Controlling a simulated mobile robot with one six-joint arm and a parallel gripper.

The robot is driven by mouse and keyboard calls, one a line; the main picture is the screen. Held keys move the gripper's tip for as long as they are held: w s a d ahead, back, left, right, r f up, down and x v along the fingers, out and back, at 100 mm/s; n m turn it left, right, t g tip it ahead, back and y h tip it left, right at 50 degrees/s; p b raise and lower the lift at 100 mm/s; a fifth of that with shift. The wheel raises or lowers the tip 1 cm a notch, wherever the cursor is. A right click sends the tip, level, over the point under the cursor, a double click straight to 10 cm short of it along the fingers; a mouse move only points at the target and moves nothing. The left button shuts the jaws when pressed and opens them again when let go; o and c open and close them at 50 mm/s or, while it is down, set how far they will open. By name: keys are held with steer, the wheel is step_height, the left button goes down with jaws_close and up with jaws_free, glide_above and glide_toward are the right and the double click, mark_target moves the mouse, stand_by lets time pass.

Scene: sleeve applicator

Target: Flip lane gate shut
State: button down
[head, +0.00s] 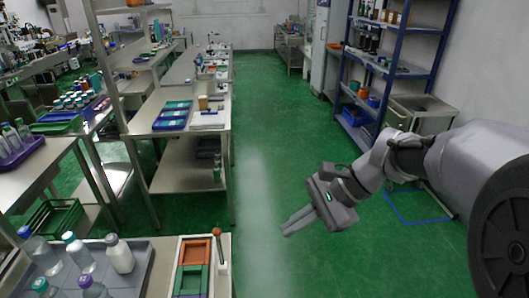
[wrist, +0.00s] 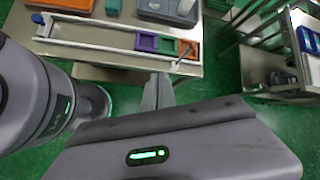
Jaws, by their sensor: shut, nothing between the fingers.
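Part of a lane with coloured sections stands on the near bench. In the head view I see an orange section (head: 195,250) and a green section (head: 191,279). A post with a brown ball knob (head: 217,232) stands at its right side. In the wrist view the lane shows as a long pale channel (wrist: 95,48) with purple, green (wrist: 167,46) and orange sections at its right end. I cannot tell which part is the gate or how it stands. My gripper (head: 289,226) is shut and empty, over the green floor right of the bench, apart from the lane.
A grey tray (head: 129,280) with several bottles stands left of the lane. A further bench (head: 185,178) holds blue trays. A blue shelf rack (head: 393,72) and a metal cabinet (head: 421,112) stand at the right. The green aisle floor (head: 270,130) between is clear.

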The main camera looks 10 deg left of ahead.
steer(key=w+a+f+m+g+y, duration=0.1)
steer(key=w+a+f+m+y, duration=0.2)
steer(key=w+f, duration=0.4)
steer(key=w+m+y+p, duration=0.1)
steer(key=w, duration=0.2)
steer(key=shift+w+a+f+m+g+y, duration=0.3)
steer(key=shift+w+a+f+m+y, duration=0.05)
steer(key=shift+a+m+y, duration=0.05)
steer(key=b, duration=0.5)
glide_toward(220, 231)
steer(key=x, duration=0.7)
steer(key=shift+w, duration=0.15)
steer(key=shift+p, duration=0.3)
